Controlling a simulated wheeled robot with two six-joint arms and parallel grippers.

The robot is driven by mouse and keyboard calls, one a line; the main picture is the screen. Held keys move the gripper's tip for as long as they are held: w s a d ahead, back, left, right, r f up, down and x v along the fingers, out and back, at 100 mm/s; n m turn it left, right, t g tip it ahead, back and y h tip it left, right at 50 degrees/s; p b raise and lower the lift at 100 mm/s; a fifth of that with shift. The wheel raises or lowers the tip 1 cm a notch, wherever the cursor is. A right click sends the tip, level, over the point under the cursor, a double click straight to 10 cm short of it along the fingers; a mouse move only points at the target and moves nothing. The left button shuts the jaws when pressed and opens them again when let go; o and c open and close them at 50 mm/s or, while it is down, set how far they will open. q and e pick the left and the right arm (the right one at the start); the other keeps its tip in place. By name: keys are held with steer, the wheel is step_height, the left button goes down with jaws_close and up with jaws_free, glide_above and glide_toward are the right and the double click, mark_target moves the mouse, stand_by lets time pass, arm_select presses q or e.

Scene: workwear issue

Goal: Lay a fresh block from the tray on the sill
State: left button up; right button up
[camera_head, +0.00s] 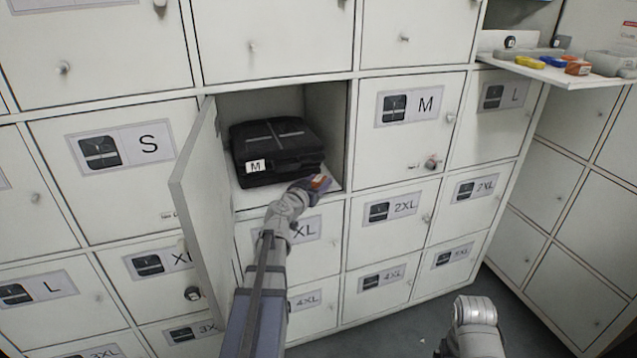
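An open locker compartment in the middle holds a black folded garment pack (275,150) with an M tag. The compartment's pale sill (250,197) shows in front of the pack. I cannot tell whether the block touches the sill. A white tray-like shelf (545,74) at the upper right carries yellow, blue and red blocks. My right gripper is out of view.
The open locker door (205,200) stands out to the left of my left forearm. Closed lockers with size labels and knobs surround the compartment, including the M door (408,130) to its right. Grey floor (410,330) shows at the bottom.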

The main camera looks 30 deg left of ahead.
mark_target(315, 185)
arm_select(q)
steer(key=shift+r, duration=0.15)
steer(key=shift+s, duration=0.25)
steer(key=s, duration=0.2)
steer(key=s+p, duration=0.1)
steer(key=s, duration=0.1)
steer(key=s+r, duration=0.1)
steer(key=s, duration=0.2)
steer(key=shift+d, duration=0.35)
